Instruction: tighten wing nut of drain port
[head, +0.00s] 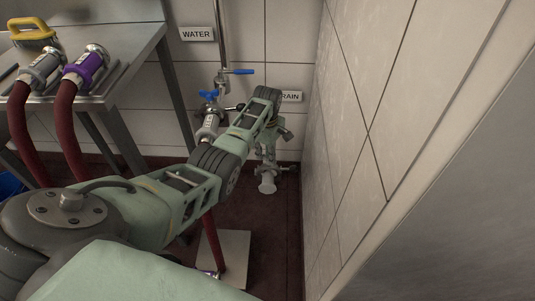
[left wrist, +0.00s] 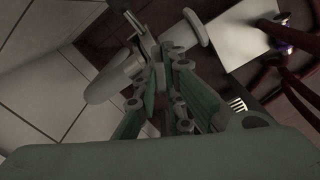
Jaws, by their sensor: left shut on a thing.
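The drain port shows in the head view as a pale pipe end with a round flange (head: 267,184), low by the wall below the DRAIN sign (head: 291,96). My left gripper (head: 266,150) reaches down just above the flange and hides most of the port. In the left wrist view my left gripper (left wrist: 160,68) is shut, with its fingertips at the metal fittings of the port. The wing nut is between the fingers and mostly hidden; its angle cannot be told. Pale round parts (left wrist: 102,87) show beside the fingers. My right gripper is in neither view.
The tiled wall (head: 365,150) stands close on the right. A water valve with blue handles (head: 209,95) is left of my wrist. Two dark red hoses with a grey coupling (head: 42,67) and a purple coupling (head: 86,70) lie over the steel table. A pale plate (head: 235,250) is on the floor.

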